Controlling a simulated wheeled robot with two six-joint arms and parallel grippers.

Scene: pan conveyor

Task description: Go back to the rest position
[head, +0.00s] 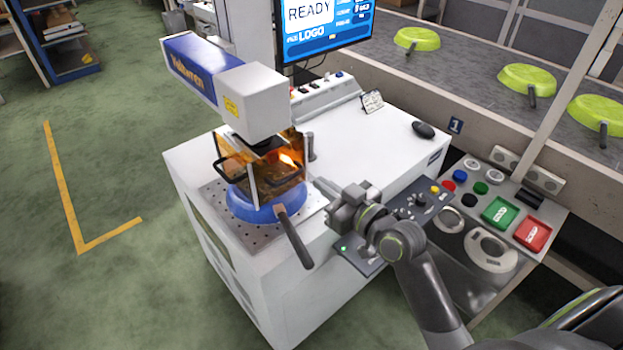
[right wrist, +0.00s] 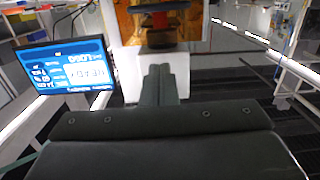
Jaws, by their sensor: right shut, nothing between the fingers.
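My right gripper (head: 322,187) is shut and empty. In the head view it reaches in from the lower right, over the front part of the white machine table, just right of the blue pan and apart from its handle. In the right wrist view its closed fingers (right wrist: 159,84) point ahead. The blue pan (head: 240,203) sits on the perforated plate under the marking head, with its dark handle (head: 293,238) pointing toward the front. An amber shield (head: 280,180) stands around the marking spot. My left gripper is not in view.
The marking machine head (head: 256,100) overhangs the pan. A control panel (head: 408,212) lies near my right arm, and a button console (head: 500,225) stands to the right. Green pans (head: 526,78) lie on the conveyor behind. The monitor (head: 325,22) reads READY. Open green floor (head: 100,290) is at left.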

